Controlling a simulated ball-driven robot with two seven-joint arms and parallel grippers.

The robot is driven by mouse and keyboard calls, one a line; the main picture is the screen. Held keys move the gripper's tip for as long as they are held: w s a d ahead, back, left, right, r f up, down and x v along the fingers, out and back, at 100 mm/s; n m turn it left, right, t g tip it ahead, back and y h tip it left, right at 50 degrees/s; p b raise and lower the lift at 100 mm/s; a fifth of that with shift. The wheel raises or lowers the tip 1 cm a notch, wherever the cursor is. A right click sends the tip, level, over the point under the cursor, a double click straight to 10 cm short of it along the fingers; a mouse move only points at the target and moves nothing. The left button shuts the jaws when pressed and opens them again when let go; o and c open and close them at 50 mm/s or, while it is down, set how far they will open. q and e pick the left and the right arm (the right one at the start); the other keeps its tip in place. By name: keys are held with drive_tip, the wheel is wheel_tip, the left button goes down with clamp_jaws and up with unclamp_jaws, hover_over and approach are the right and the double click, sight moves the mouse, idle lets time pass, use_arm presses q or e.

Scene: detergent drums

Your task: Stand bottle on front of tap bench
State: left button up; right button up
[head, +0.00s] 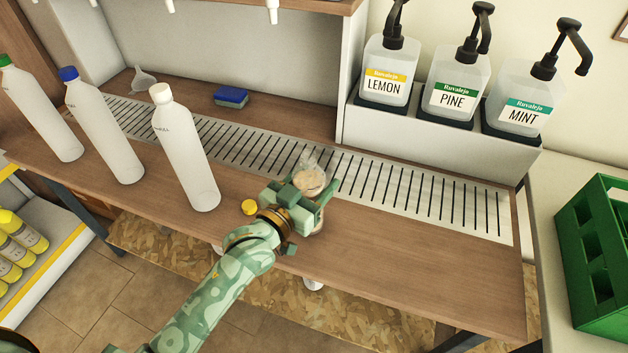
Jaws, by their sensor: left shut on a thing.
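My left gripper (306,197) is over the front part of the wooden tap bench (420,265), right of the middle bottle row. It is shut on a clear, see-through bottle (311,180), whose round top shows between and beyond the fingers. Its lower part is mostly hidden by the gripper, and I cannot tell whether its base touches the bench. A loose yellow cap (249,207) lies on the bench just left of the gripper. My right gripper is not in view.
White bottles with green (42,112), blue (105,130) and white (186,150) caps stand left. A slotted drain grate (400,190) runs behind. Lemon (388,75), pine (455,88) and mint (522,100) pump drums stand back right. The front right bench is clear. A green crate (597,265) stands right.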

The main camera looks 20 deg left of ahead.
use_arm(q)
drive_tip(key=o, duration=1.5)
drive_tip(key=shift+f, duration=0.1)
drive_tip(key=shift+s, duration=0.2)
drive_tip(key=p+v, duration=0.3)
drive_tip(key=v, duration=0.8)
drive_tip(key=shift+s+a, duration=0.1)
drive_tip(key=shift+s, duration=0.2)
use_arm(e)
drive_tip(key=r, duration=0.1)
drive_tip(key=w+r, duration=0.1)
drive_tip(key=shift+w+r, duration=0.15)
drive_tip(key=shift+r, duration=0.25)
